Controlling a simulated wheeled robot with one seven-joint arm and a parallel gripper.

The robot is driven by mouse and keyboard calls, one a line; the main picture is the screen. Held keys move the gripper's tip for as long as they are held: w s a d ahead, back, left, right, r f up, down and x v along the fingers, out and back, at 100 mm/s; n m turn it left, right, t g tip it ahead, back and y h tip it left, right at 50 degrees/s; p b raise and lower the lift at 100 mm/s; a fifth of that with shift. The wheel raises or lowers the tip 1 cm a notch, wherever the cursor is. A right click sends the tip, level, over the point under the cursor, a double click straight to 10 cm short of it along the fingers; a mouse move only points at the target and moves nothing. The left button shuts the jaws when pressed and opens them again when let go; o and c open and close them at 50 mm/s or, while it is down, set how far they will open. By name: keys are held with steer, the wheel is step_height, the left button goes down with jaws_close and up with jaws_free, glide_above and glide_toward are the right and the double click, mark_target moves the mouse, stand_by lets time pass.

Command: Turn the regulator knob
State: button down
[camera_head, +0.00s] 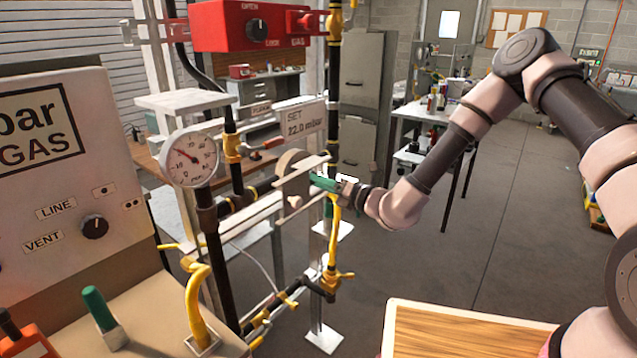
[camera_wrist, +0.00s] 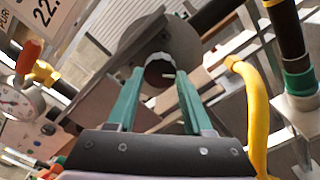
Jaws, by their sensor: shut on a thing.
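The regulator (camera_head: 292,170) is a beige-grey round body on the pipe rig in the middle of the head view. The wrist view shows its round face (camera_wrist: 185,38) with the dark regulator knob (camera_wrist: 160,74), which carries a white mark. My gripper (camera_head: 318,182) has green fingers and reaches the regulator from the right. In the wrist view my gripper (camera_wrist: 160,80) has one finger on each side of the knob and is shut on it. The knob is hidden by the fingers in the head view.
A pressure gauge (camera_head: 190,158) stands left of the regulator, and a "SET 22.0 mbar" sign (camera_head: 305,120) is behind it. A red gas box (camera_head: 245,27) is above. Yellow pipe (camera_wrist: 257,110) runs close to my gripper's right. Open floor (camera_head: 480,220) lies at right.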

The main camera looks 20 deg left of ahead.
steer(key=shift+m, duration=3)
steer(key=c, duration=0.6)
jaws_free()
steer(key=shift+d, duration=0.15)
steer(key=v, duration=1)
steer(key=shift+s+d, duration=0.15)
steer(key=shift+d, duration=0.15)
